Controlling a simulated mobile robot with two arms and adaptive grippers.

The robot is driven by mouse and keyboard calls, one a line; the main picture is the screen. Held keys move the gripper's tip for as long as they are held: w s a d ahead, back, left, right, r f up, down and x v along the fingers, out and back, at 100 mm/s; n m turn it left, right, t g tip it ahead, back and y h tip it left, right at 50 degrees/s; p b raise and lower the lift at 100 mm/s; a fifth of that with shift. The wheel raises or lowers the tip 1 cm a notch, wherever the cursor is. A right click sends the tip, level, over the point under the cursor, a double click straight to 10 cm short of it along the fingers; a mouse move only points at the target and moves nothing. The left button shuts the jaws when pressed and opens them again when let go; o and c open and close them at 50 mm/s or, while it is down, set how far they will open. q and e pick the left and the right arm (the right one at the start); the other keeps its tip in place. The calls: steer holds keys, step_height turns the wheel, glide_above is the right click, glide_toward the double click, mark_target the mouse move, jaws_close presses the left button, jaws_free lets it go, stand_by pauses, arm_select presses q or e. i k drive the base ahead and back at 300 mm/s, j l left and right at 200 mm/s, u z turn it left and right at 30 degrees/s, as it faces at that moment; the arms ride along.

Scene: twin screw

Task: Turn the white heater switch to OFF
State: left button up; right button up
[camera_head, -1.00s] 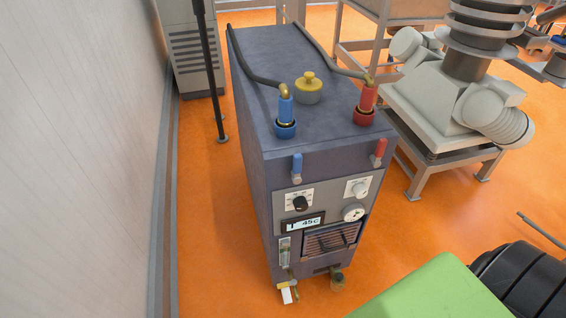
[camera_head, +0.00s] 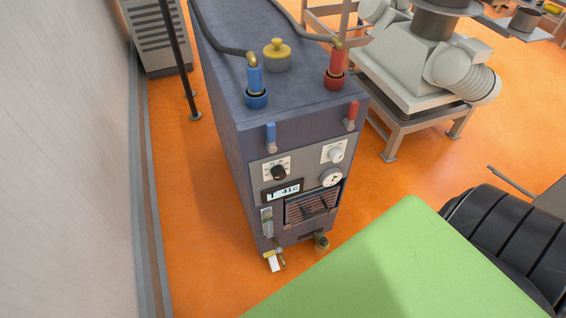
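A dark blue-grey heater unit (camera_head: 231,150) stands on the orange floor left of centre. Its front panel has a white rotary switch (camera_head: 336,155) on a white label at the upper right. A black knob (camera_head: 278,172) on a similar label is at the upper left. A small display (camera_head: 283,192) reads about 41C. A round white gauge (camera_head: 331,177) sits below the white switch. The lettering around the switch is too small to read, so its setting cannot be told. Neither of my grippers is in view.
Blue (camera_head: 270,137) and red (camera_head: 351,115) levers stick out above the panel. Hoses rise from the unit's top. A green surface (camera_head: 400,265) fills the lower right. A white wall (camera_head: 70,160) is at left. Orange floor is free around the unit's front.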

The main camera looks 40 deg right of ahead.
mark_target(335, 154)
steer(key=z, duration=1.25)
